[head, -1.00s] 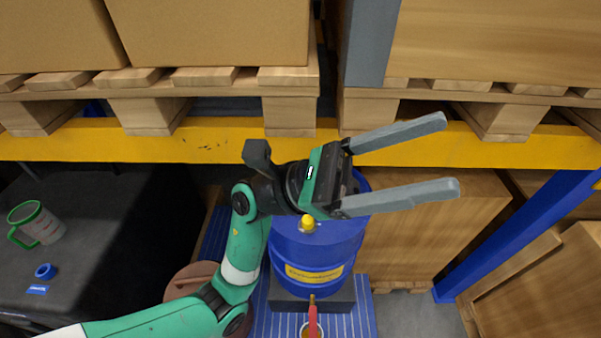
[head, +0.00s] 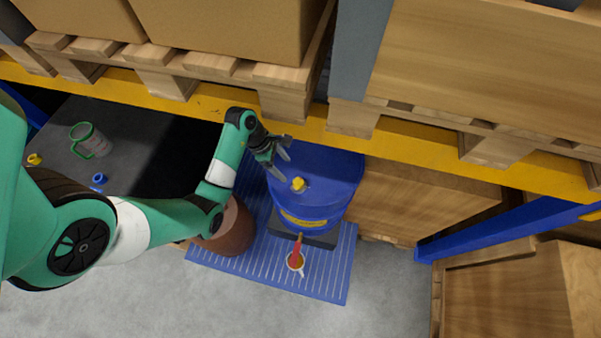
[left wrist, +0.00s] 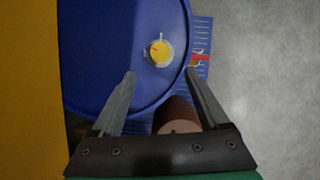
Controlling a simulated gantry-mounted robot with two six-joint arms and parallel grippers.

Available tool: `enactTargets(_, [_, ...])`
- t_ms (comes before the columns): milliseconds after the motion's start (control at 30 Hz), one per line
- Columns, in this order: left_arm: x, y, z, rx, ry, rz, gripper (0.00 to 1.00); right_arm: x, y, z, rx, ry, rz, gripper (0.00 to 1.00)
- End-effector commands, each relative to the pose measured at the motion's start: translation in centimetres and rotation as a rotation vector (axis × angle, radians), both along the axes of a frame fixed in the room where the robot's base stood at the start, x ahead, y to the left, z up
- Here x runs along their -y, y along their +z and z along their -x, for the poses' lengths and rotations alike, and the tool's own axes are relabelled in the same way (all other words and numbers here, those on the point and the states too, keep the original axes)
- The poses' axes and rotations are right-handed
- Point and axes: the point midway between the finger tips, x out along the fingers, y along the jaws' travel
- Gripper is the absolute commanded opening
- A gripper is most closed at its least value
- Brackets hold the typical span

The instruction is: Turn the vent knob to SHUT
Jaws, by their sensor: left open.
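The vent knob (head: 298,184) is a small yellow knob on top of a blue drum (head: 318,170). In the left wrist view the knob (left wrist: 159,51) sits on a pale round plate with a thin dark mark on it; I cannot read any lettering there. My left gripper (head: 284,168) is open and empty, over the drum top just up and left of the knob in the head view. In the left wrist view the knob lies just beyond the gap between the fingertips (left wrist: 160,73), apart from both fingers. My right gripper is not in view.
A red-handled tap (head: 297,248) on the drum front hangs over a small cup (head: 296,262). A brown bin (head: 230,232) stands left of the drum on a blue ribbed mat (head: 328,277). A yellow rack beam (head: 400,149) runs behind.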

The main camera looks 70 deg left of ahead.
Motion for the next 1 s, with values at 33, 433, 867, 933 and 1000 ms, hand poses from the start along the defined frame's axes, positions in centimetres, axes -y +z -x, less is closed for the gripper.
enactTargets(33, [0.2, -0.8, -0.2, -0.003, -0.002, 0.003, 0.78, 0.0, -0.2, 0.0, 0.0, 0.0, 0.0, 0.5])
enactTargets(433, [1.7, -8.6, -3.1, 0.0, -0.002, 0.0, 0.78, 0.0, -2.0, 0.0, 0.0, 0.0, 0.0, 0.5])
enactTargets(867, [2.0, -9.9, -3.7, 0.002, -0.001, -0.002, 0.78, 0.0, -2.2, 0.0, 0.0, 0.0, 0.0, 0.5])
enactTargets(933, [2.0, -9.9, -3.7, 0.002, -0.001, -0.002, 0.66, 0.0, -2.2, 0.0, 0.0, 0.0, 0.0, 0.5])
enactTargets(1000, [2.0, -9.9, -3.7, 0.002, -0.001, -0.002, 0.53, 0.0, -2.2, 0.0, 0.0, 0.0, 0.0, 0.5])
